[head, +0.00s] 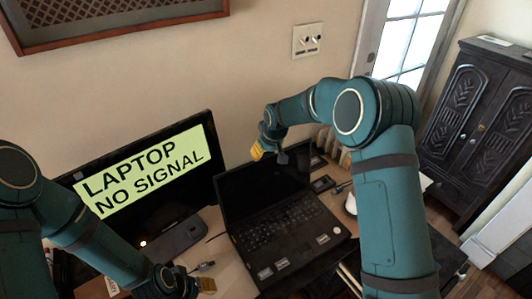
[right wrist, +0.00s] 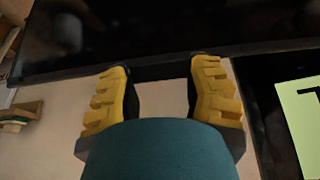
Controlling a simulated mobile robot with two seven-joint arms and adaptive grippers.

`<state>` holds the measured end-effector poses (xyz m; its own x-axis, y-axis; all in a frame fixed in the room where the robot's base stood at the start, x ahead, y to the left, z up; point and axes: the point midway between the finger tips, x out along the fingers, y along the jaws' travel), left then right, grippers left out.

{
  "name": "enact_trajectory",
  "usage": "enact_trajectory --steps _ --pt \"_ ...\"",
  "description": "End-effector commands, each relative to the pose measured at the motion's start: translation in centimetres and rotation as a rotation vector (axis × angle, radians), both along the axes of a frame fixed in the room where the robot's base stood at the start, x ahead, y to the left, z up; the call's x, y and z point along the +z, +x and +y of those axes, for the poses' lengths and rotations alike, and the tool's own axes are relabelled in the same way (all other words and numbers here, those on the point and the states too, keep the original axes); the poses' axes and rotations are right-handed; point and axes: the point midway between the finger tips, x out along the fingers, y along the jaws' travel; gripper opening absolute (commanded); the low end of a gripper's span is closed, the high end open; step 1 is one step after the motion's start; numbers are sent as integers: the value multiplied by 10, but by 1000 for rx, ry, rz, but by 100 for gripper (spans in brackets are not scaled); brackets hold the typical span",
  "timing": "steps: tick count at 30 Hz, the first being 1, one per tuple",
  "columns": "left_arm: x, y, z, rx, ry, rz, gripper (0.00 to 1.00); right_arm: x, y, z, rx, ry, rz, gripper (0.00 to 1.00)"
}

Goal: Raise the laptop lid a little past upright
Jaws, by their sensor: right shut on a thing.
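The black laptop has its lid (head: 262,185) standing up from the base, near upright as far as I can judge. Its keyboard base (head: 292,238) lies flat on the desk. My right gripper (head: 268,153) is at the lid's top edge, toward its right end, with yellow finger pads. In the right wrist view the pads (right wrist: 162,92) stand apart at the dark lid edge (right wrist: 60,72), shut on it; the exact contact is hard to see. My left gripper (head: 188,284) is low in the head view, left of the laptop, its fingers partly hidden.
A monitor (head: 150,180) reading "LAPTOP NO SIGNAL" stands left of the laptop, close to the lid's left edge. A dark flat device (head: 180,236) lies before it. A white mouse (head: 351,204) is right of the laptop. A carved dark cabinet (head: 480,125) stands at far right.

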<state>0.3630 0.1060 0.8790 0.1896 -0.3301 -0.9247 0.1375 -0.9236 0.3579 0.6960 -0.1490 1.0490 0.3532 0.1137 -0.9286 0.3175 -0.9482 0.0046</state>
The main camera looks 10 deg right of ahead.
Motion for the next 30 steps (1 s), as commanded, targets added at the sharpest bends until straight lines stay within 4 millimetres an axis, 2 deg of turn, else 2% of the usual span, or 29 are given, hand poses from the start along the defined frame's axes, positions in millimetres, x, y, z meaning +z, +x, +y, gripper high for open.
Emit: enact_trajectory --steps 1,14,15,18,30 --pt "-2 0 0 0 0 0 47 -15 -8 0 0 -3 32 10" --pt "-2 0 0 0 0 0 47 -16 -8 -2 -3 -4 36 10" --pt "-2 0 0 0 0 0 47 -16 -8 -2 -3 -4 36 62" --pt "-2 0 0 0 0 0 47 -16 -8 -2 -2 -4 35 92" --pt "-2 0 0 0 0 1 47 -10 -5 -1 0 -2 21 92"
